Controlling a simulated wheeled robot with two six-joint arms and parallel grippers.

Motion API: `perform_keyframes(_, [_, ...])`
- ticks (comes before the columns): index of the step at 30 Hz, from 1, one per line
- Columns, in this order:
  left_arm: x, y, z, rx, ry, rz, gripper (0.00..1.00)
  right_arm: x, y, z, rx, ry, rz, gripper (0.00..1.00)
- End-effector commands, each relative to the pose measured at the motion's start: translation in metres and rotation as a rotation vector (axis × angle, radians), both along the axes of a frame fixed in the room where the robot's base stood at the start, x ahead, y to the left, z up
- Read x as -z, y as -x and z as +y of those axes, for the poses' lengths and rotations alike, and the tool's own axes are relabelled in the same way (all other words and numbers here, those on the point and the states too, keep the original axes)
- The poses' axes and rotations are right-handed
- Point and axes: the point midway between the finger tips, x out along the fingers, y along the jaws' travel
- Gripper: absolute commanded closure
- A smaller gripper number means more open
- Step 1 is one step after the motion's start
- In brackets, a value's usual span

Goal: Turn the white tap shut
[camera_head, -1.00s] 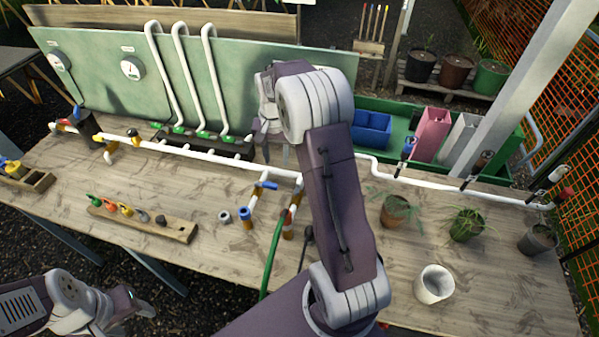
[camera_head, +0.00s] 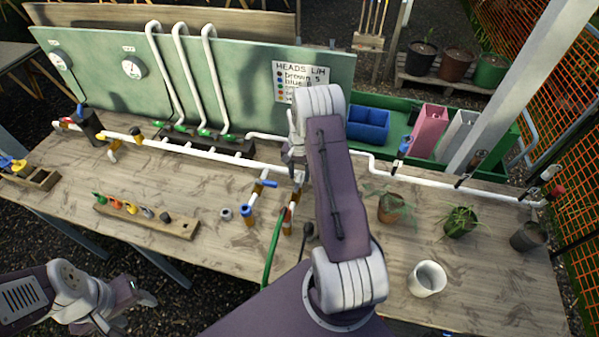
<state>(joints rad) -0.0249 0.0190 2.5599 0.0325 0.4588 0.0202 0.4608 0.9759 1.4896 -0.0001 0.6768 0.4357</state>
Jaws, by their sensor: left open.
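A white pipe line (camera_head: 225,158) with several taps of different colours runs along the bench. A small pale handle at its far right end (camera_head: 548,173) may be the white tap; it is too small to be sure. My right gripper (camera_head: 291,158) is over the middle of the pipe, largely hidden behind my own wrist; whether it is open or shut is not clear. Any tap under it is hidden. My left gripper (camera_head: 146,298) is open and empty at the lower left, off the bench's front edge, far from the pipe.
A wooden rack (camera_head: 150,220) with coloured tap heads lies on the bench. Potted plants (camera_head: 460,222) and a white pot (camera_head: 427,279) stand at right. A sign (camera_head: 300,80) hangs on the green board.

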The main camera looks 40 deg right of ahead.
Motion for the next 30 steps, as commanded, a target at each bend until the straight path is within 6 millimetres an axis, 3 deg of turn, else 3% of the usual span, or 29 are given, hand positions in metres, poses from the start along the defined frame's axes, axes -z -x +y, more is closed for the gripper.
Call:
perform_keyframes(5, [0.0003, 0.0001, 0.0000, 0.000, 0.000, 0.000, 0.46, 0.0002, -0.0003, 0.0000, 0.000, 0.001, -0.001, 0.62])
perform_keyframes(9, [0.0004, 0.0001, 0.0000, 0.000, 0.000, 0.000, 0.46, 0.0001, -0.0003, 0.0000, 0.000, 0.001, -0.001, 0.98])
perform_keyframes(10, [0.0004, 0.0001, 0.0000, 0.000, 0.000, 0.000, 0.46, 0.0000, -0.0003, 0.0000, 0.000, 0.001, -0.001, 1.00])
perform_keyframes(30, [0.0003, 0.0001, 0.0000, 0.000, 0.000, 0.000, 0.46, -0.0005, -0.0007, -0.0004, -0.001, 0.002, -0.003, 1.00])
